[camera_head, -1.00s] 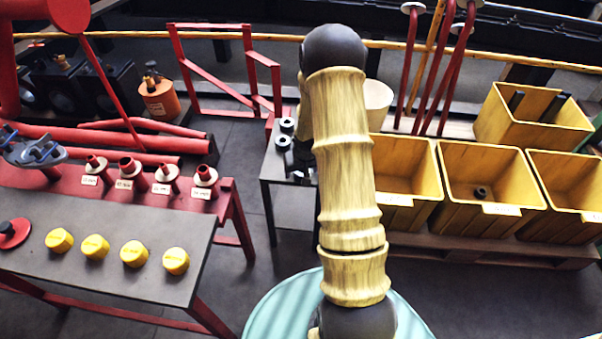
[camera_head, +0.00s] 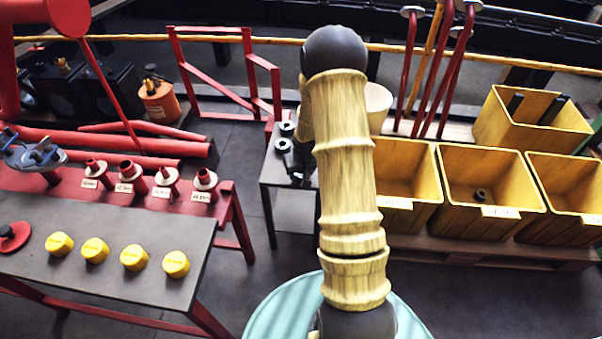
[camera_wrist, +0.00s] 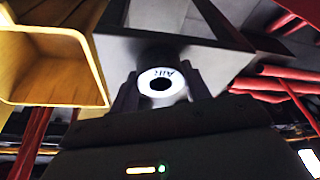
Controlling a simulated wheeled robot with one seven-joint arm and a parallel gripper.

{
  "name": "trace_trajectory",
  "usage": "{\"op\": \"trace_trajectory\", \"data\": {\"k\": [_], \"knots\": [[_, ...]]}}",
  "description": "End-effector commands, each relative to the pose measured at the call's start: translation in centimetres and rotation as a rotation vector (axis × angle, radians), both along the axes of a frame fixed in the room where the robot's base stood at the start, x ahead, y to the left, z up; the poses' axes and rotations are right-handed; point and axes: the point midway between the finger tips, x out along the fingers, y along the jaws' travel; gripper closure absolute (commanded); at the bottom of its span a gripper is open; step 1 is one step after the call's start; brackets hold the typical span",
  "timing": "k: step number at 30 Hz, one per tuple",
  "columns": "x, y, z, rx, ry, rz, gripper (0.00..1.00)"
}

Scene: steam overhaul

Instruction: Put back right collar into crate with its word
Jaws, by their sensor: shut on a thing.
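My gripper (camera_wrist: 160,92) is shut on a dark collar with a white ring face (camera_wrist: 161,85) that reads AIR, seen in the wrist view. Whether the collar touches the grey stand behind it cannot be told. In the head view my own arm hides the gripper and this collar. Two other collars (camera_head: 286,128) (camera_head: 282,145) with pale faces stand on the grey stand (camera_head: 273,172), left of my arm. Three yellow crates, left (camera_head: 428,195), middle (camera_head: 490,222) and right (camera_head: 570,232), carry white labels too small to read. A dark ring (camera_head: 480,194) lies in the middle crate.
Another yellow crate (camera_head: 510,133) with dark bars stands behind, at the right. A pale bowl-like thing (camera_head: 378,100) is partly hidden by my arm. A red bench (camera_head: 225,200) with labelled fittings and a grey table (camera_head: 110,255) with yellow caps are at left.

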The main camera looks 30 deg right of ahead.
Motion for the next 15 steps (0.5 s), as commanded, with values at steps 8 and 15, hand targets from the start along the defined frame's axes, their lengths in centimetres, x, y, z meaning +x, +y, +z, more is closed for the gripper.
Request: {"op": "trace_trajectory", "data": {"k": [8, 15], "knots": [[0.1, -0.1, 5.4, -0.001, -0.006, -0.002, 0.96], [0.1, 0.0, 8.9, -0.001, -0.004, -0.001, 0.96]]}}
